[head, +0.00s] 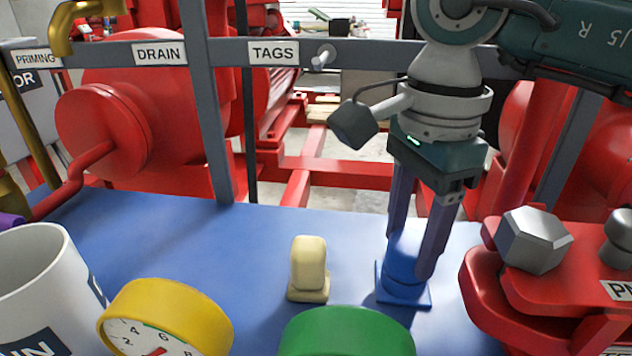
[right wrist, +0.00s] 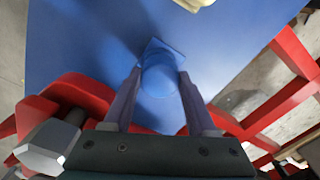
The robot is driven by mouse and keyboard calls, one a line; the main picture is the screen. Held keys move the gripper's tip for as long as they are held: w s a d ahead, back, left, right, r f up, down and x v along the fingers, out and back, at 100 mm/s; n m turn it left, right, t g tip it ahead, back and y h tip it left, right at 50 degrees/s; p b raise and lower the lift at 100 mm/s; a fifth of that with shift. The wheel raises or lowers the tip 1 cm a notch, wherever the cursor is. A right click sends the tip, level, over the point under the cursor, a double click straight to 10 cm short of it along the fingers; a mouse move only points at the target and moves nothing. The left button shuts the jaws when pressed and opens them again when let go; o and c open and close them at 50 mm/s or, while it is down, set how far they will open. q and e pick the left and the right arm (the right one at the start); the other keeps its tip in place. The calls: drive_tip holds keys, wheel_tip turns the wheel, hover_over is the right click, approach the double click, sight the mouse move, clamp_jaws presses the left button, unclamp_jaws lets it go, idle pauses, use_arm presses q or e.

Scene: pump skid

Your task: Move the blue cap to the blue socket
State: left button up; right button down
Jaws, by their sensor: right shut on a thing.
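The blue cap (head: 405,262) is a rounded blue piece between the two fingers of my right gripper (head: 408,258). The gripper points down and is shut on the cap. Directly under the cap is a square blue base, the blue socket (head: 418,299), on the blue tabletop. In the right wrist view the cap (right wrist: 160,82) shows between the fingers, over a corner of the socket (right wrist: 153,45). The cap looks upright and at the socket, but I cannot tell if it is fully seated. My left gripper is not in view.
A cream block on a square base (head: 309,268) stands left of the socket. A green round piece (head: 347,335), a yellow gauge (head: 165,318) and a white mug (head: 45,285) are in front. A red flange with bolts (head: 500,285) is close on the right. A grey rail (head: 225,52) runs behind.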

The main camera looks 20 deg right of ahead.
drive_tip(key=shift+f, duration=0.15)
drive_tip(key=shift+c, duration=0.6)
unclamp_jaws()
drive_tip(key=shift+r, duration=0.2)
wheel_tip(320, 180, up, 10)
drive_tip(key=shift+f, duration=0.15)
